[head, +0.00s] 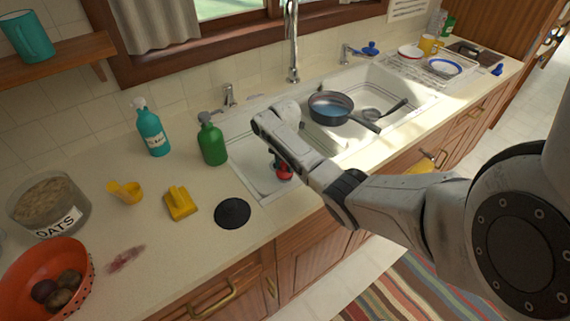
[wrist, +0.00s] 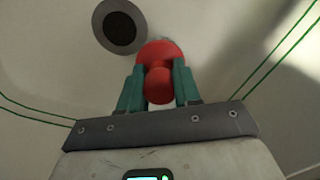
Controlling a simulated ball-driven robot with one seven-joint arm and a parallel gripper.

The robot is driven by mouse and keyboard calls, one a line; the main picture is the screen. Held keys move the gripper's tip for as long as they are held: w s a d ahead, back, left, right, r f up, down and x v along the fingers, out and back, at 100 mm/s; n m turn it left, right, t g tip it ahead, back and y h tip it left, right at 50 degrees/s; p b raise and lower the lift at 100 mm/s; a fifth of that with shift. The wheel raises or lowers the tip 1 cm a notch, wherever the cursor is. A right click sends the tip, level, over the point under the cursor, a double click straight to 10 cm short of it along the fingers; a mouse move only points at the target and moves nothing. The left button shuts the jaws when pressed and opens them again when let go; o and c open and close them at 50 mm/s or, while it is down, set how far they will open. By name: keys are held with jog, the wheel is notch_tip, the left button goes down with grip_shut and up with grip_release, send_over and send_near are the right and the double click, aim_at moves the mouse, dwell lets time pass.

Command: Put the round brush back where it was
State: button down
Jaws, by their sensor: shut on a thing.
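The red round brush (head: 285,173) is in the left basin of the white sink (head: 262,186). My gripper (head: 276,158) reaches down into that basin. In the wrist view my gripper (wrist: 158,85) has its teal fingers shut on the knob of the red brush (wrist: 160,52), one finger on each side. The drain (wrist: 119,27) lies just beyond the brush, to the left. The brush's bristles are hidden, and I cannot tell whether it touches the basin floor.
A pan (head: 331,106) rests in the right basin. On the counter left of the sink stand a green bottle (head: 212,142) and a teal bottle (head: 152,130), with a black disc (head: 232,212), yellow brush (head: 180,203) and yellow scoop (head: 125,192) nearby. A brown stain (head: 126,258) marks the counter.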

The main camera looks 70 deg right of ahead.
jog(key=shift+f, duration=0.1)
jog(key=c, duration=0.8)
grip_release()
notch_tip(320, 180, up, 12)
jog(key=shift+r+b, duration=0.1)
jog(key=shift+b, duration=0.3)
